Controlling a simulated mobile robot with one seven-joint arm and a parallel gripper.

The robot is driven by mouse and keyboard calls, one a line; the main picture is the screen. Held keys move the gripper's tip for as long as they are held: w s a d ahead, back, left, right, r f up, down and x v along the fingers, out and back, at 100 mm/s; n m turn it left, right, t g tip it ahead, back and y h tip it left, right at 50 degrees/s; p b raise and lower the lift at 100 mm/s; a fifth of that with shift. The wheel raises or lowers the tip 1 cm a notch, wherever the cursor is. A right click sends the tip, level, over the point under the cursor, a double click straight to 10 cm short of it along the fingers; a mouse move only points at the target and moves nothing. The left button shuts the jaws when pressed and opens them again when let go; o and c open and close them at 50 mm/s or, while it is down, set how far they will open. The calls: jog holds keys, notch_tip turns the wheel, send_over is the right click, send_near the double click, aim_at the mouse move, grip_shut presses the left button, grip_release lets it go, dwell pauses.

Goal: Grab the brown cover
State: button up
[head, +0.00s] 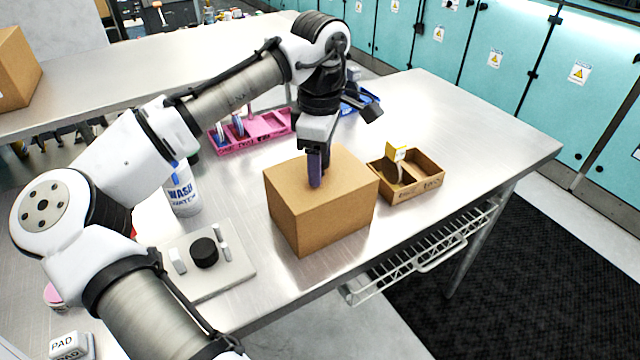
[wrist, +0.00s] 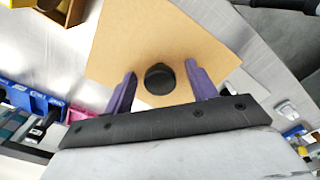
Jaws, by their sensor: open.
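The brown cover (head: 322,205) is a box-shaped cardboard-coloured block near the front edge of the metal table. Its top also shows in the wrist view (wrist: 170,35), with a round black knob (wrist: 160,79) on it. My gripper (head: 318,170) is over the top of the cover, pointing down. In the wrist view its two purple fingers (wrist: 158,78) are apart, one on each side of the knob, with a gap on both sides. The gripper is open and holds nothing. In the head view my gripper hides the knob.
A small wooden tray (head: 425,187) with a yellow-tagged item stands just right of the cover. A pink rack (head: 268,127) and a blue bin (head: 362,103) are behind. A white bottle (head: 183,192) and a grey plate with a black knob (head: 232,262) are at left.

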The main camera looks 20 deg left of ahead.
grip_shut()
dwell(0.3)
